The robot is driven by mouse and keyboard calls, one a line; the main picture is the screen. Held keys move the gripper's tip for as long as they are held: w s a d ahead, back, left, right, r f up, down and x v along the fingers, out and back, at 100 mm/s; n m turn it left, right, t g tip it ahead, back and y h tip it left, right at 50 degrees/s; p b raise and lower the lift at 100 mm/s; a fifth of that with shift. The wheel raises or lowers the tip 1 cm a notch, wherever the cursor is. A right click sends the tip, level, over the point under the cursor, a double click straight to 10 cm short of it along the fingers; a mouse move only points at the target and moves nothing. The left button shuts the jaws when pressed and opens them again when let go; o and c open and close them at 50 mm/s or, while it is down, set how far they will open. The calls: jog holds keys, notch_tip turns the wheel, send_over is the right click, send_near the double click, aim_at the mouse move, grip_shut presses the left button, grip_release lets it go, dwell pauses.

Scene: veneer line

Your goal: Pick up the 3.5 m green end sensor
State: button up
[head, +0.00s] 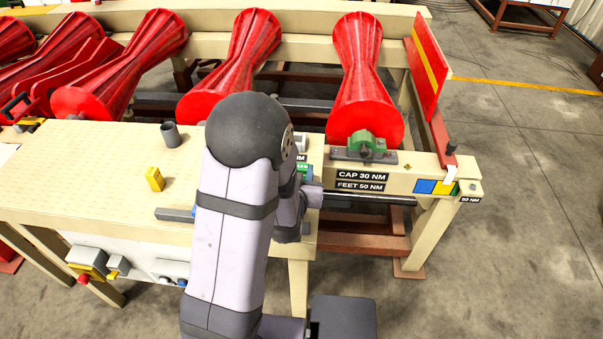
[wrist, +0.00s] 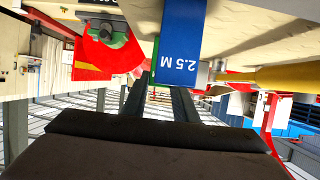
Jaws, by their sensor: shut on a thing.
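My gripper (wrist: 160,88) shows in the wrist view as two dark fingers reaching away from the camera. A thin green strip, part of the green end sensor (wrist: 154,58), shows between the fingers, and the jaws are shut on it. A blue block marked 2.5 M (wrist: 180,42), seen upside down, stands in front of the right fingertip and hides most of the green piece. In the head view my arm covers much of the gripper; a small green patch of the sensor (head: 305,171) shows beside it at the bench's right edge. Its 3.5 m marking cannot be read.
A yellow block (head: 154,179) and a grey cup (head: 171,135) stand on the cream bench (head: 90,180). Red rollers (head: 363,75) lie behind.

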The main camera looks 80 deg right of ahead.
notch_tip(320, 180, up, 9)
jog(key=b, duration=0.1)
jog(key=shift+r, duration=0.2)
dwell(0.4)
